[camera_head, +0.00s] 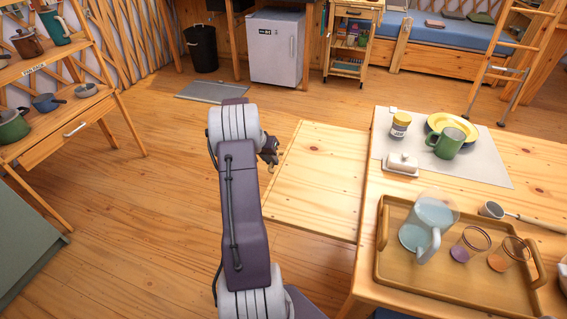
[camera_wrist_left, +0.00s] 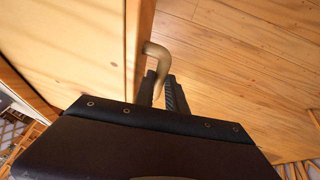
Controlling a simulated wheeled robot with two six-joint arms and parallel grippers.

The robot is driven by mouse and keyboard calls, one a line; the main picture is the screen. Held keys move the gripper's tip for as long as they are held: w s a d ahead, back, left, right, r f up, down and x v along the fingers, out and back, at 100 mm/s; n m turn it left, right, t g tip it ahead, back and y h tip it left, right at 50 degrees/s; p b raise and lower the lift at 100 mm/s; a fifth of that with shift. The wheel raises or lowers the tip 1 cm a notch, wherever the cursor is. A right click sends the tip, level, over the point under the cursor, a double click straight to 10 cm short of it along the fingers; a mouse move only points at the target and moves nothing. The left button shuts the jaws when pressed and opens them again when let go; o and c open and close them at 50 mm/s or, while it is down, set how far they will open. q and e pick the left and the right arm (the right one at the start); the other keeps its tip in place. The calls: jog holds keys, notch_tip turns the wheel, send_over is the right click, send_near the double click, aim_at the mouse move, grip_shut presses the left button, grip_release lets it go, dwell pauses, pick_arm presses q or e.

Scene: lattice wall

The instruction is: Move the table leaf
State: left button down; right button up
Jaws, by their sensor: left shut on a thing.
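The table leaf (camera_head: 318,180) is a pale wooden panel along the left edge of the wooden table (camera_head: 366,215). It looks about flat, close to the tabletop's level; the exact tilt is hard to tell. In the left wrist view the leaf (camera_wrist_left: 75,45) fills the left side, with a bent brass-coloured handle (camera_wrist_left: 156,52) on its edge. My left gripper (camera_head: 270,156) is at the leaf's outer left edge. Its dark fingers (camera_wrist_left: 166,90) are shut on the handle in the wrist view. My arm hides part of the floor. My right gripper is not in view.
On the table are a tray (camera_head: 400,287) with a glass pitcher (camera_head: 428,225) and two glasses, a mat with a green mug (camera_head: 447,142), a yellow plate, a jar and a butter dish. A shelf (camera_head: 62,70) stands left. Floor (camera_head: 150,190) left of the leaf is clear.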

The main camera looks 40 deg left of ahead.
pick_arm(q)
jog(key=shift+s+a, duration=0.15)
jog(key=shift+a, duration=0.2)
jog(key=c, duration=1.6)
grip_release()
jog(key=shift+a, duration=0.1)
jog(key=shift+c, duration=0.2)
jog(key=shift+s, duration=0.1)
jog(key=p+v, duration=0.2)
jog(key=v, duration=0.7)
